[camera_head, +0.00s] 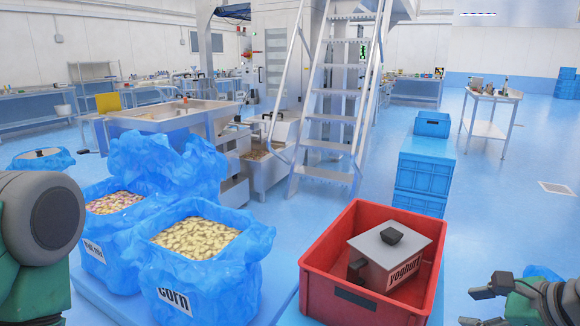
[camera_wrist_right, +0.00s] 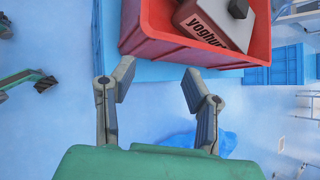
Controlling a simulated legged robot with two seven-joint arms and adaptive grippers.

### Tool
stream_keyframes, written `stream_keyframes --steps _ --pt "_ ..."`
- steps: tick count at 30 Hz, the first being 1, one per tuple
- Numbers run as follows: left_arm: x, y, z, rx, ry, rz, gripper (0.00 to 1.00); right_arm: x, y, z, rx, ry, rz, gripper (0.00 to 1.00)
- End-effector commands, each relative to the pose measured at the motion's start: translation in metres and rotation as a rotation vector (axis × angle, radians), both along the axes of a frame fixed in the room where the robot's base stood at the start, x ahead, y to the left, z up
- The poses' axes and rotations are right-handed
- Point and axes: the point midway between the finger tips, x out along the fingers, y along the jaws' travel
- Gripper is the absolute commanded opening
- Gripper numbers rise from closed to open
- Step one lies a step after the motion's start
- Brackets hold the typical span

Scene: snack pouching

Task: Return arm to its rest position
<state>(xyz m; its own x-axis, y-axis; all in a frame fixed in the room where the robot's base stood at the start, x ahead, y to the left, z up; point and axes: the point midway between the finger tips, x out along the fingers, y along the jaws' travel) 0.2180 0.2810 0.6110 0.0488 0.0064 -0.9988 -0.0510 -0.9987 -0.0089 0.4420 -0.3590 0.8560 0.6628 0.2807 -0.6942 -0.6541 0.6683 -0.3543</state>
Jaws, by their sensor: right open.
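My right gripper (camera_head: 476,306) is at the lower right of the head view, to the right of the red crate. In the right wrist view its two fingers (camera_wrist_right: 158,78) are spread apart with nothing between them. The red crate (camera_head: 329,291) holds a grey box labelled yoghurt (camera_head: 380,272) with a black knob on its lid. The crate's wall (camera_wrist_right: 195,48) lies just beyond the fingertips in the wrist view, apart from them. Only a rounded link of my left arm (camera_head: 45,220) shows at the left edge; the left gripper cannot be seen.
A metal staircase (camera_head: 330,120) rises at the back. Open blue floor (camera_head: 510,215) lies to the right.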

Motion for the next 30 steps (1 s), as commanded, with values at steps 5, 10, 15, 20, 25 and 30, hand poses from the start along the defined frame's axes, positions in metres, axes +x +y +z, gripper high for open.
stream_keyframes --steps 5,10,15,20,25,30 --pt "-0.001 0.0 -0.003 0.0 0.001 0.0 0.63 -0.017 -0.003 -0.04 -0.236 0.045 0.173 0.42" --pt "-0.001 0.0 -0.007 0.0 0.002 0.0 0.63 -0.043 -0.001 -0.09 -0.517 0.105 0.457 0.42" --pt "-0.001 0.0 -0.014 0.0 0.001 0.0 0.63 -0.094 0.017 -0.161 -0.842 0.165 0.991 0.42" --pt "-0.001 0.0 -0.019 0.0 0.002 0.0 0.63 -0.155 0.045 -0.221 -1.012 0.144 1.554 0.42" --pt "-0.001 0.0 -0.021 0.0 0.001 0.0 0.63 -0.207 0.068 -0.256 -1.05 0.059 1.962 0.42" --pt "-0.001 0.0 -0.022 0.0 0.002 0.0 0.63 -0.226 0.077 -0.266 -1.05 0.01 2.105 0.42"
